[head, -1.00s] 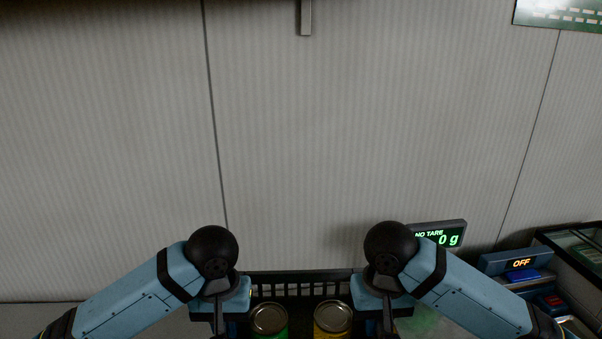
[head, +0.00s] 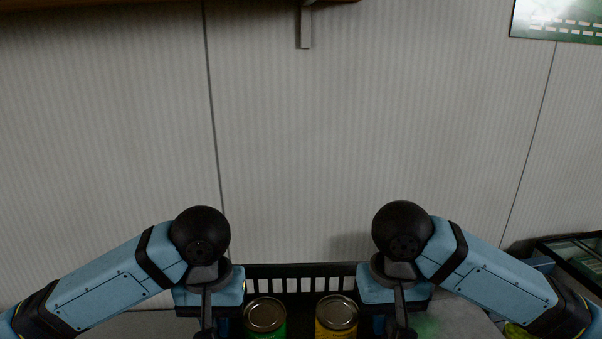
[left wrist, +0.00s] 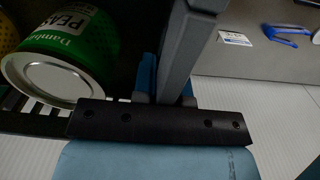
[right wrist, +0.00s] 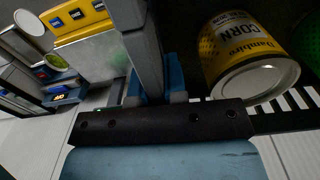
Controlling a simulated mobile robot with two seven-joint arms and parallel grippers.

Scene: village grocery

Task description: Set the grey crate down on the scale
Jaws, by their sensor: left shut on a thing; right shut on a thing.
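The grey crate (head: 300,268) shows in the head view as a dark, slotted far wall, low between my arms. It holds a green peas can (head: 265,314) and a yellow corn can (head: 337,313). My left gripper (head: 224,326) is shut on the crate's left side wall, a grey bar in the left wrist view (left wrist: 190,50). My right gripper (head: 381,326) is shut on the right side wall, also seen in the right wrist view (right wrist: 142,45). I cannot make out the scale in any view now. The crate's underside is hidden.
A ribbed pale wall (head: 290,150) stands behind, with a bracket (head: 306,27) under a shelf edge at the top. A glass-topped case (head: 578,255) is at the right. The right wrist view shows a yellow-topped object (right wrist: 75,18) and a blue device with a lit display (right wrist: 62,96).

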